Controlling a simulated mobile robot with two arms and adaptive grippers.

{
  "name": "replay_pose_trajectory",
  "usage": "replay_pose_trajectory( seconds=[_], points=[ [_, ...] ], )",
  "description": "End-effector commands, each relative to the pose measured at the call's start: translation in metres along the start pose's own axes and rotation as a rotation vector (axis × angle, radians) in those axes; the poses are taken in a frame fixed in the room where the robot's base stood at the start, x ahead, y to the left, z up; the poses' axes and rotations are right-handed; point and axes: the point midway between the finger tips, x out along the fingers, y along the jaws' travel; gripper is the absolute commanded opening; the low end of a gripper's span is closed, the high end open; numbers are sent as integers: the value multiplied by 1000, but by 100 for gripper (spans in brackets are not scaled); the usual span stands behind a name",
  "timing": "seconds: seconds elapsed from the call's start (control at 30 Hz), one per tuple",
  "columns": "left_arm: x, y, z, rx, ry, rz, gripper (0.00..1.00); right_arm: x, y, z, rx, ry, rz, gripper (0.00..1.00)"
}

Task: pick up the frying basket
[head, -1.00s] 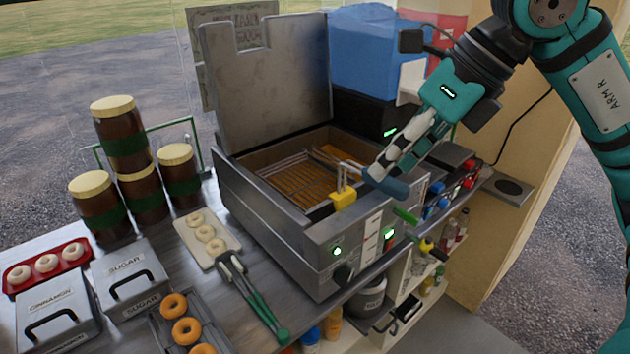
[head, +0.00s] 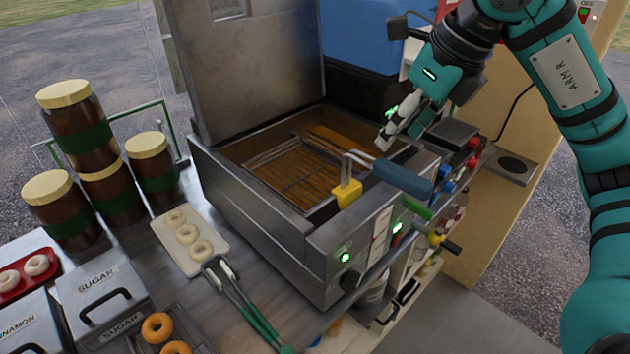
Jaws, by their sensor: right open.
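The frying basket (head: 300,172) is a wire basket sitting in the open fryer (head: 250,215), over amber oil. Its blue-grey handle (head: 403,178) sticks out over the fryer's front wall, joined by a bent metal bracket. A yellow block (head: 346,193) sits on the front rim beside the bracket. My right gripper (head: 396,137) is open and empty, above and behind the handle in the picture, apart from it. Part of its far finger is hard to make out. My left gripper is out of view.
The fryer's raised lid (head: 245,65) stands behind the basket. Green and yellow-black handles (head: 445,243) stick out below the front panel. Tongs (head: 245,305), a doughnut tray (head: 188,242), stacked jars (head: 80,125) and sugar boxes (head: 100,292) fill the counter at left.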

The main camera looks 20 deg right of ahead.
Motion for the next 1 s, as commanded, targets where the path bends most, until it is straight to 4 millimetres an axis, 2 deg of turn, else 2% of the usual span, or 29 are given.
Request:
replay_pose_trajectory(
  seconds=[0.1, 0.2, 0.3, 0.4, 0.7, 1.0],
  points=[
    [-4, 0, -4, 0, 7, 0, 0, 22, -1, -1, 1, 5, -1, 52],
    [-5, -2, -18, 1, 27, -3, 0, 34, -1, 0, 0, 3, -1, 52],
    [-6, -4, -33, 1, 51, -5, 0, 39, 0, 0, -1, 2, -1, 52],
    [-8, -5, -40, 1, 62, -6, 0, 46, -1, -2, 0, 3, -1, 52],
    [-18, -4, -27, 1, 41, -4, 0, 86, -5, -8, 0, 3, 0, 52],
    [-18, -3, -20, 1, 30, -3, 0, 92, -5, -7, -1, -1, -1, 52]
  ],
)
